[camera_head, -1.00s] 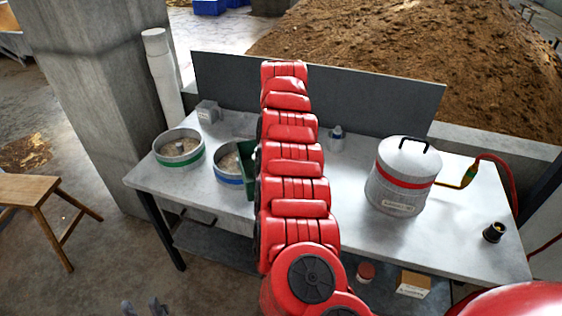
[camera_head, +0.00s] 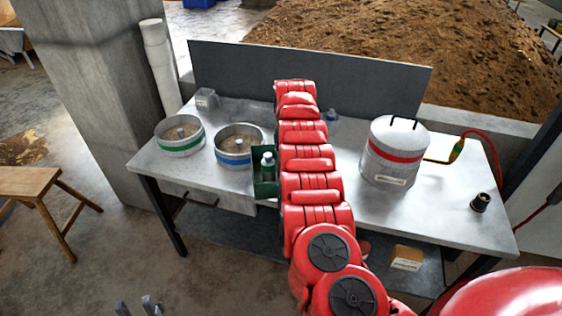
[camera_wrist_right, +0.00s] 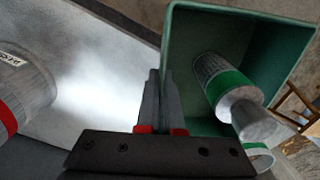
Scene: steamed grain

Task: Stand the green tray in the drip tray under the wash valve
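The green tray (camera_head: 261,191) is an open box, seen at the table's front edge beside the blue-banded bowl. A green-banded bottle (camera_head: 268,165) is inside it; the right wrist view shows this bottle (camera_wrist_right: 222,88) and the tray wall (camera_wrist_right: 197,22) close up. My right gripper (camera_wrist_right: 160,78) is shut on one wall of the tray, with a finger on either side. My right arm hides its fingers in the head view. My left gripper (camera_head: 138,306) is low at the bottom left, open and empty. I cannot clearly make out the drip tray or wash valve.
Green-banded (camera_head: 179,148) and blue-banded (camera_head: 238,160) bowls stand on the steel table (camera_head: 370,215). A red-banded lidded pot (camera_head: 393,171), a yellow fitting with a red hose (camera_head: 458,147) and a black fitting (camera_head: 480,202) are right. A wooden stool (camera_head: 30,185) stands left.

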